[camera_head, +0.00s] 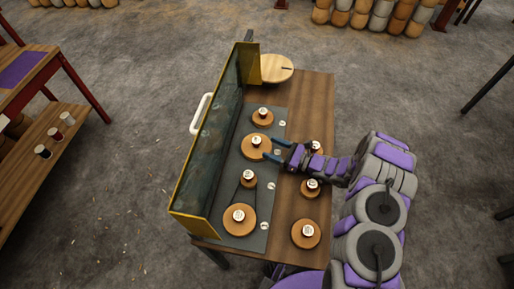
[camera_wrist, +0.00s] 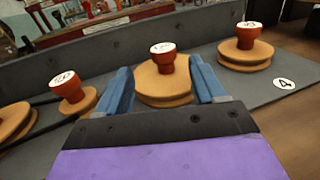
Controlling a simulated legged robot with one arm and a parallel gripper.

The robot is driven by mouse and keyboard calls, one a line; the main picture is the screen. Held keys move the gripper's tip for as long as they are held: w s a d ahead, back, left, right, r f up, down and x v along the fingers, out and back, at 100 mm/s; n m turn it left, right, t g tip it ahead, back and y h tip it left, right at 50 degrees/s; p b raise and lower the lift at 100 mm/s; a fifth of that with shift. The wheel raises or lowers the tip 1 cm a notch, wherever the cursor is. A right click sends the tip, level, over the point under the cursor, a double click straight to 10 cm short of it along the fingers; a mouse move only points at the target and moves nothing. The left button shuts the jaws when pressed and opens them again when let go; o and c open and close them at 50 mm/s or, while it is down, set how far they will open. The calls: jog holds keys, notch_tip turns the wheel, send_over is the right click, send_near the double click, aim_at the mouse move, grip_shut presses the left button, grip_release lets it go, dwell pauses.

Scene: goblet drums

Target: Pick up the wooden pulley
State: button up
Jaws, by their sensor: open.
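Several wooden pulleys with red, white-topped knobs are in view. One wooden pulley (camera_head: 250,153) sits on the dark grey panel (camera_head: 283,113), second from the back. My gripper (camera_head: 272,148) is open and reaches this pulley from the right. In the wrist view, the blue fingers of my gripper (camera_wrist: 160,68) stand on either side of the same pulley (camera_wrist: 163,87). Its knob rises between them. I cannot tell whether either finger touches it. Other pulleys on the panel are a small one at the back (camera_head: 263,121), a small one nearer (camera_head: 248,184) and a large one at the front (camera_head: 240,228).
A yellow-framed clear guard (camera_head: 207,155) with a white handle stands along the panel's left side. A belt joins the two front panel pulleys. More pulleys (camera_head: 305,241) lie on the wooden table (camera_head: 311,100) at right. A round wooden board (camera_head: 277,66) lies at the back.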

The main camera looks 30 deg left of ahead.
aim_at(260, 141)
jog(key=shift+a+f, duration=0.15)
jog(key=shift+a, duration=0.65)
jog(key=shift+w+a+r+b, duration=0.1)
jog(key=shift+a+b, duration=0.4)
jog(key=shift+a, duration=0.65)
jog(key=shift+w+a+r+b, duration=0.1)
jog(key=shift+a+b, duration=0.35)
jog(key=shift+a, duration=0.7)
jog(key=shift+d, duration=0.2)
jog(key=c, duration=0.8)
jog(key=shift+a, duration=0.1)
jog(key=c, duration=0.4)
